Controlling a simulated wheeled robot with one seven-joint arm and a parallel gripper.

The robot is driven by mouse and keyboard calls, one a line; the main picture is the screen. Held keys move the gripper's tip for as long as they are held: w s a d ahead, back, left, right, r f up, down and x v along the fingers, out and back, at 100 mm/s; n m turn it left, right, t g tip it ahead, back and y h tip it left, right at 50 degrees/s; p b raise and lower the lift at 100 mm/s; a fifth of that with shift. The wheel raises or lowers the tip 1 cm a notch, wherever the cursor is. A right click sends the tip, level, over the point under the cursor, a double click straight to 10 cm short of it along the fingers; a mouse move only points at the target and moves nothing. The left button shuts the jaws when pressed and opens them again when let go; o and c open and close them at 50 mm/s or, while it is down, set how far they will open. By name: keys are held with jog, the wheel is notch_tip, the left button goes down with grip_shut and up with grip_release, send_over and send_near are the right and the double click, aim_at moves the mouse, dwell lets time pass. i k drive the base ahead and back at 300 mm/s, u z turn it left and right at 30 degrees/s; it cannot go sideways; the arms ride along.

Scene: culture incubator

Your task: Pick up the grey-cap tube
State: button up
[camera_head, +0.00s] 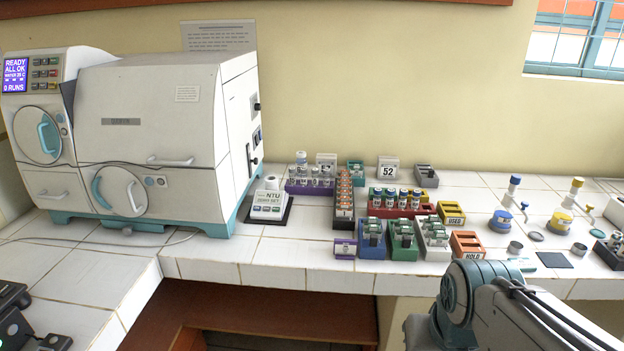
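No single tube can be surely picked out as the grey-cap tube at this size. Small tubes with pale or greyish caps (315,175) stand in a purple rack (297,189) on the tiled counter. Other small tubes stand in a blue rack (372,252), a green rack (404,253) and a white rack (436,252) near the counter's front edge; their cap colours are hard to tell. Part of my arm shows at the lower right, in front of the counter. My gripper is not in view, so its state and hold are hidden.
A dark rack (344,222), a red rack (398,212), a yellow USED box (452,213) and an orange HOLD box (467,245) crowd the middle. A large white machine (160,120) and an NTU meter (269,205) stand left. Bare tiles lie before the meter.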

aim_at(303, 170)
jog(key=k, duration=0.65)
jog(key=u, duration=0.65)
jog(key=i, duration=0.8)
jog(key=u, duration=0.6)
jog(key=i, duration=0.85)
jog(key=z, duration=0.7)
jog(key=i, duration=0.65)
jog(key=z, duration=0.55)
